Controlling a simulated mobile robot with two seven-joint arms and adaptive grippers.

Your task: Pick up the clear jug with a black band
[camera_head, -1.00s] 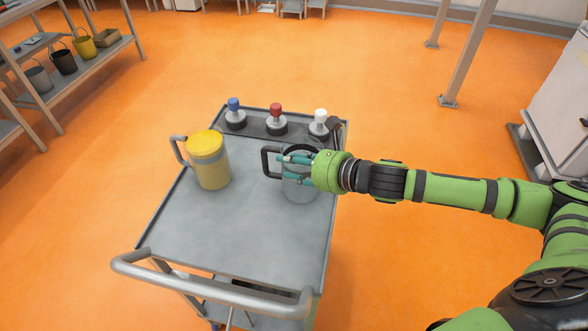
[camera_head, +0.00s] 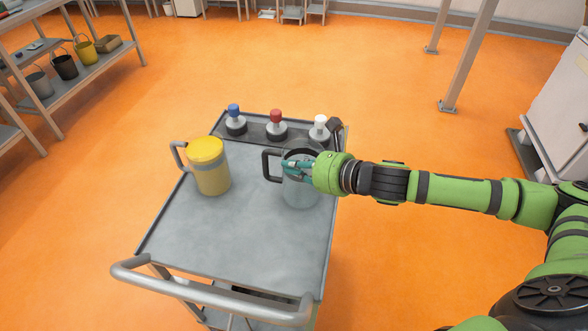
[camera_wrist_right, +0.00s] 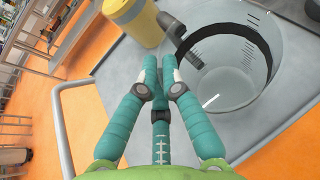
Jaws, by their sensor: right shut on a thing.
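The clear jug with a black band (camera_head: 301,193) stands upright on the grey cart, right of its middle. Its black handle is on its left side in the head view. In the right wrist view the clear jug (camera_wrist_right: 235,75) fills the upper right, with the black band along its inside. My right gripper (camera_head: 297,165) has its teal fingers at the jug's upper part, partly hiding it. It is shut on the jug; the exact contact is hard to see. In the wrist view its fingertips (camera_wrist_right: 170,64) are together beside the handle. My left gripper is out of view.
A yellow-lidded jug (camera_head: 208,167) stands left of the clear jug on the grey cart (camera_head: 240,240). Several knobs, blue (camera_head: 235,112), red (camera_head: 276,117) and white (camera_head: 320,123), line the cart's back. The cart's front middle is clear.

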